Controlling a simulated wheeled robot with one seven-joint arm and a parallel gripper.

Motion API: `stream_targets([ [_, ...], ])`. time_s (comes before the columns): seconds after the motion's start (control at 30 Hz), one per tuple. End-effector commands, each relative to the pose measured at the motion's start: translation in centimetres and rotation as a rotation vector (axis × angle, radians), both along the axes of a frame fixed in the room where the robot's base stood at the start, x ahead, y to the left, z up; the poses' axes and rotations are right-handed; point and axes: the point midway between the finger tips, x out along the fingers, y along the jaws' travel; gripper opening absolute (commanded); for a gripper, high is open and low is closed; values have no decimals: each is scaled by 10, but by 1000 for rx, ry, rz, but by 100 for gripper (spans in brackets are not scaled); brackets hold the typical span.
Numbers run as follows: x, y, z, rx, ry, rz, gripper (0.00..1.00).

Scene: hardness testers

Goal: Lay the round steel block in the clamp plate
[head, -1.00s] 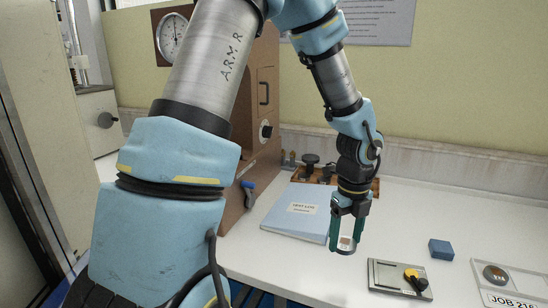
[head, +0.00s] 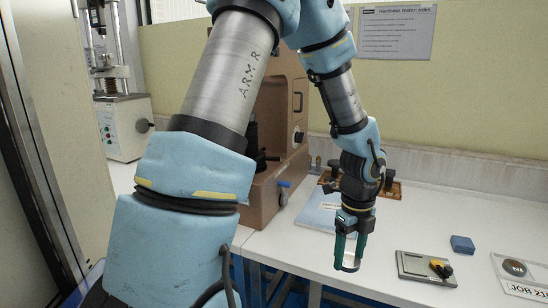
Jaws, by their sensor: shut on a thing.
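My gripper (head: 351,250) points down near the table's front edge, left of the clamp plate. Its green fingers are shut on a pale, shiny piece with a rounded lower edge, which looks like the round steel block (head: 349,262); the fingers hide part of it. The clamp plate (head: 412,264) is a flat grey plate on the table with a black-and-yellow clamp knob (head: 441,269) on its right side. No block shows on its bare left part. My gripper is apart from the plate.
A blue block (head: 462,244) lies behind the clamp plate. A clear tray labelled JOB (head: 537,273) holds a dark round disc (head: 514,267) at the right. A blue-white test log (head: 314,208) lies behind my gripper. A brown tester (head: 283,188) stands at the left.

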Motion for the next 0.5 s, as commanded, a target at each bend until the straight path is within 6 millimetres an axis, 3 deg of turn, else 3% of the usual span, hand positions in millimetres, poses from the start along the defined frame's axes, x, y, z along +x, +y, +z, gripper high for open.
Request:
stream_targets([
  [0.27, 13, 34, -17, 3, 0, 315, 0],
  [0.5, 32, 84, -43, 5, 0, 786, 0],
])
